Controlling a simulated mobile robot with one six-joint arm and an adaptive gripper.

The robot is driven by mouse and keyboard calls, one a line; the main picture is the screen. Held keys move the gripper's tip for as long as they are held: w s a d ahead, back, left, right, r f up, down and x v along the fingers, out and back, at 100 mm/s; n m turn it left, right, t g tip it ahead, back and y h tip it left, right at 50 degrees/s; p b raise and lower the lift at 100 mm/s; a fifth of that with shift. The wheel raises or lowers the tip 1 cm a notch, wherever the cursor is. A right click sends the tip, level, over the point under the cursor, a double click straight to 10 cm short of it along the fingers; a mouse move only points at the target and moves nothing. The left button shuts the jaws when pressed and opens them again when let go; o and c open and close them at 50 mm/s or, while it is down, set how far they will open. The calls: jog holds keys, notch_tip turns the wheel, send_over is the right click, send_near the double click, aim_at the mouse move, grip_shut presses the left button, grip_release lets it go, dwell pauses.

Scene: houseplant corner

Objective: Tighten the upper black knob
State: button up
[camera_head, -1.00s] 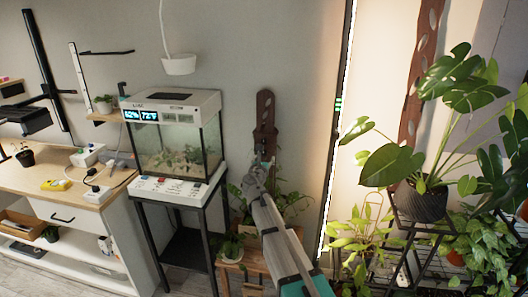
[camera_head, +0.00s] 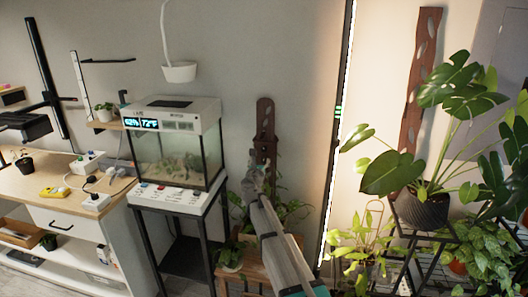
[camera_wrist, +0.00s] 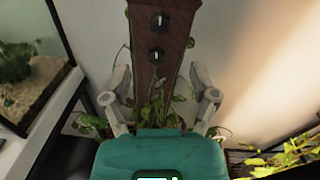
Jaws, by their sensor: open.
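The upper black knob (camera_wrist: 160,22) sits near the top of a brown wooden board (camera_wrist: 177,38) in the wrist view. It is round with a white mark. A lower black knob (camera_wrist: 157,55) sits below it on the same board. My gripper (camera_wrist: 160,76) is open, with one finger on each side of the board in the picture and nothing between them. Both knobs appear above the line of the fingertips. In the head view my gripper (camera_head: 256,180) is in front of the lower part of the board (camera_head: 265,112). The knobs are small and dark there.
A fish tank (camera_head: 175,150) on a black stand (camera_head: 206,235) is left of the board. Trailing plant leaves (camera_wrist: 178,98) hang around the board's lower part. A wooden stool (camera_head: 245,262) stands below. Large potted plants (camera_head: 425,208) and a lit vertical strip (camera_head: 335,165) are at right.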

aim_at(264, 150)
jog(key=w, duration=0.3)
jog(key=w+d, duration=0.1)
jog(key=w, duration=0.6)
jog(key=shift+w+d, duration=0.25)
jog(key=shift+w, duration=0.1)
grip_shut()
